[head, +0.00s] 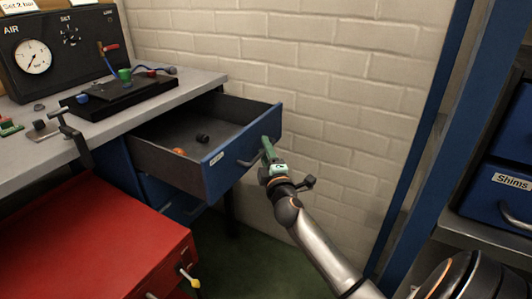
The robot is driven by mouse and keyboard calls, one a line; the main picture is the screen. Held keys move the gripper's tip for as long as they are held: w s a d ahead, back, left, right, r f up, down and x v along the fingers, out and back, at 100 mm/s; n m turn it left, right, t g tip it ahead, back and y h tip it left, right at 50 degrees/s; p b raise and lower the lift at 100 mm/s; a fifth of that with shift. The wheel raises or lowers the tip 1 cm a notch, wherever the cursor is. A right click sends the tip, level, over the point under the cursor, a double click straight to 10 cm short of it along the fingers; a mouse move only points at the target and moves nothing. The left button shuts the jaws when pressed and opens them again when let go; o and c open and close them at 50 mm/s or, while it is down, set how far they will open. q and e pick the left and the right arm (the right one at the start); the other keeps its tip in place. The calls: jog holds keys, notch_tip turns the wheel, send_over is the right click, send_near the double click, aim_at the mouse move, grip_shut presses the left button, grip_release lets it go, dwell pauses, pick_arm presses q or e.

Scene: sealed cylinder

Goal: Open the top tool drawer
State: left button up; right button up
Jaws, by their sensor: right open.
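The top blue drawer (212,180) under the workbench is pulled well out, and its dark inside shows. A small black part (202,138) and a small orange part (179,152) lie in it. A dark curved handle (248,162) is on its front, beside a small white label too small to read. My right gripper (268,149) comes from the lower right. It is open, with its green fingers at the right end of the handle. I cannot tell whether they touch it. No part of the drawer is seen gripped. My left gripper is out of view.
The grey workbench (205,79) carries a black panel with an AIR gauge (32,57) and a fixture with coloured knobs. A red cabinet (90,240) stands at the lower left. A blue rack with a Shims drawer (512,181) is at the right. A brick wall stands behind.

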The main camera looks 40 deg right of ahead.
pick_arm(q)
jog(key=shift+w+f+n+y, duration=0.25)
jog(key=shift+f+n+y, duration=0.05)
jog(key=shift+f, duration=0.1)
pick_arm(e)
jog(key=v, duration=1.2)
jog(key=shift+s, duration=0.25)
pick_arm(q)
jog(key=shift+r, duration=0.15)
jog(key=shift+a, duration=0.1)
pick_arm(e)
jog(key=shift+a, duration=0.15)
